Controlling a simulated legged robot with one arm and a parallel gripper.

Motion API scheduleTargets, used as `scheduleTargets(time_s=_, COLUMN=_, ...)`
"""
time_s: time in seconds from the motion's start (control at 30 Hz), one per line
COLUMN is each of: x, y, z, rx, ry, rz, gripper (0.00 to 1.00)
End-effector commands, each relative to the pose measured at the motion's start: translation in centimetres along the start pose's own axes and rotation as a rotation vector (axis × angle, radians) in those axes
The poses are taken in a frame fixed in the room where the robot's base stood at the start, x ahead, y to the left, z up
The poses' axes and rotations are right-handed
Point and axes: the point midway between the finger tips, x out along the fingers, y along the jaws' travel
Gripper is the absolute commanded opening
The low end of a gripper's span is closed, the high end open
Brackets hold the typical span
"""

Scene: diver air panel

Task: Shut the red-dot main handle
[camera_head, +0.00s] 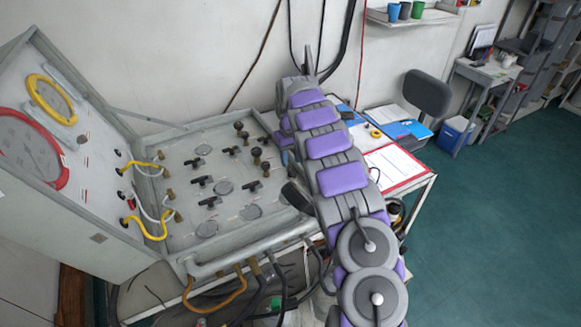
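The air panel (180,225) lies as a sloped grey face left of my arm. It carries several black lever handles, among them one at the lower middle (210,202), one at the left (200,181) and one at the right (250,187). Round dark knobs (256,153) stand near its right side. I cannot make out a red dot on any handle, so I cannot tell which is the main one. My arm, with purple pads, reaches across the panel's right edge. My gripper (307,66) seems to be at its far end near the wall; its fingers are not clear.
An upright gauge board with a yellow-ringed gauge (43,90) and a red-ringed gauge (62,175) stands left. Yellow and white hoses (152,232) loop from it to the panel. A table with a red-edged paper (398,166) is right. Green floor (490,230) is open.

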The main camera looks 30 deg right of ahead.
Motion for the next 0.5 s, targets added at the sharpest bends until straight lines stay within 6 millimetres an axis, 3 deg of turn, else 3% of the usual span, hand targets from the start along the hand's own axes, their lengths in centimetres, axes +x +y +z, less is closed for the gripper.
scheduleTargets(time_s=0.2, x=3.0, y=0.0, z=0.2, rx=0.001, ry=-0.005, rz=-0.001, gripper=0.4)
scheduleTargets(time_s=0.5, x=3.9, y=0.0, z=0.1, rx=0.001, ry=-0.001, rz=0.0, gripper=0.4)
